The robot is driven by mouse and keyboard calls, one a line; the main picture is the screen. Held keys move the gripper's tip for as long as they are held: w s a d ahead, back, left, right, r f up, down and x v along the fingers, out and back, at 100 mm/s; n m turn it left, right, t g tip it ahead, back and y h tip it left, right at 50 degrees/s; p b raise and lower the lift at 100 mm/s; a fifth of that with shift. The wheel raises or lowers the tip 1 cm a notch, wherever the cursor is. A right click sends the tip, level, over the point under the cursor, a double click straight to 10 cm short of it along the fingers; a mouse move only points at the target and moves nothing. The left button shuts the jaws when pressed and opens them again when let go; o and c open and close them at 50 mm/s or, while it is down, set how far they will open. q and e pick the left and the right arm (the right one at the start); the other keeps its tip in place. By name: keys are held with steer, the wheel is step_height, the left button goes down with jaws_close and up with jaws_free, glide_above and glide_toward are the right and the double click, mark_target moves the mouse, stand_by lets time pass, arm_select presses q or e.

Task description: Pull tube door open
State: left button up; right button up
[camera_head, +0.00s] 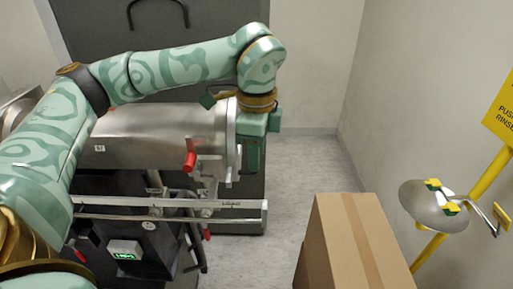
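The vacuum tube (150,134) is a horizontal steel cylinder on a dark cart. Its flanged end (228,140) faces right, and the tube door there is mostly hidden behind my gripper and wrist, so I cannot tell if it is ajar. A red handle (189,161) sits on the tube's side near the flange. My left arm reaches over the tube from the left. My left gripper (253,158) points down at the right end of the tube, close against the flange. Its fingers are not clear, so contact and opening cannot be told. My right gripper is not in view.
A steel rail (170,209) runs below the tube. A cardboard box (350,240) stands at the lower right. An eyewash station with a steel bowl (430,207) and yellow post is by the right wall. A dark cabinet (90,35) stands behind. Floor right of the flange is clear.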

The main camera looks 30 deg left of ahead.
arm_select(q)
steer(key=shift+w+f, duration=0.15)
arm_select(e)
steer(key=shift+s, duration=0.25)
arm_select(q)
jaws_close()
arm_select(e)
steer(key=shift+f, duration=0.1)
